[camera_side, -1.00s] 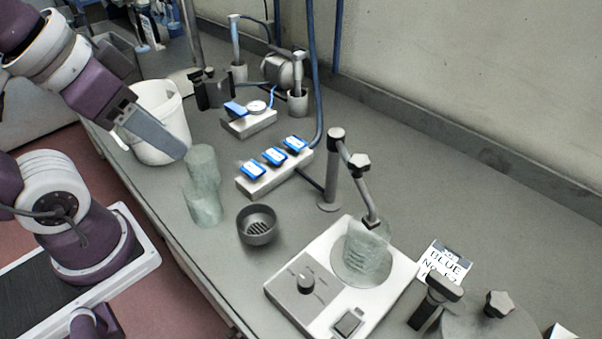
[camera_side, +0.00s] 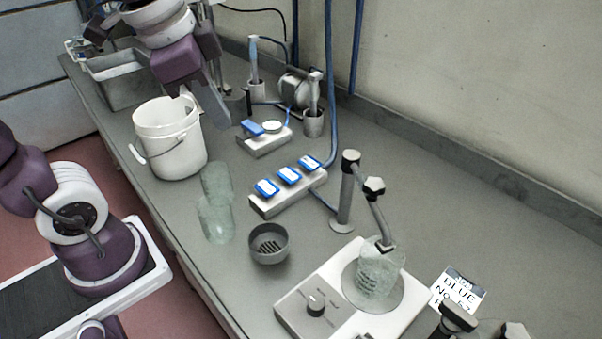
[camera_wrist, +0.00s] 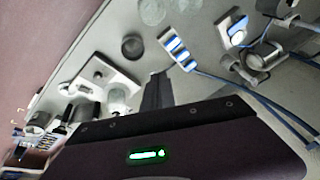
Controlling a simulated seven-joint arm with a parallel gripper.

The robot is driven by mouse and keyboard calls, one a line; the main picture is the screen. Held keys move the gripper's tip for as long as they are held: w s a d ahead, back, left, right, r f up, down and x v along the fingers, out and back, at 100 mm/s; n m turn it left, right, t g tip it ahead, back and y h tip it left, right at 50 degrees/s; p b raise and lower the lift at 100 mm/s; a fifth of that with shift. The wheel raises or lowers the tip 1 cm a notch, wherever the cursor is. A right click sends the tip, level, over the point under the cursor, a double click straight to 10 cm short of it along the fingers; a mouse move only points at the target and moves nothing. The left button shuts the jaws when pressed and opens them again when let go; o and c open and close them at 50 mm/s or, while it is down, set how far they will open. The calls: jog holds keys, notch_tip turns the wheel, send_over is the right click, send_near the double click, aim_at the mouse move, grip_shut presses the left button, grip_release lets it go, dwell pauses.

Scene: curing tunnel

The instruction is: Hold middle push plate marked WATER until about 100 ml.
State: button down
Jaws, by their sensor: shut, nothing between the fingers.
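The middle push plate (camera_side: 289,175) is blue and white, between two similar plates on a pale block on the bench. Its marking is too small to read. The same row shows in the wrist view, with the middle plate (camera_wrist: 179,53). A clear beaker (camera_side: 378,277) stands on a white hot-plate unit (camera_side: 330,300), under a jointed spout arm (camera_side: 378,205). I cannot tell its liquid level. My gripper (camera_side: 222,118) is shut and empty, pointing down behind the white bucket, left of and beyond the plate row. Its dark fingers (camera_wrist: 156,88) also show in the wrist view.
A white bucket (camera_side: 170,150), two clear glass vessels (camera_side: 215,205) and a dark drain cup (camera_side: 269,245) stand left of the plate block. A single-pedal block (camera_side: 264,140) and cylinders with blue hoses (camera_side: 313,122) stand behind.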

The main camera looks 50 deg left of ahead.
jog(key=w+a+f+m+g, duration=0.2)
jog(key=w+m, duration=0.4)
jog(key=w, duration=0.3)
jog(key=m+g, duration=0.2)
jog(key=m, duration=0.4)
send_over(289, 174)
notch_tip(289, 174, down, 6)
jog(key=shift+f, duration=0.2)
notch_tip(289, 174, down, 14)
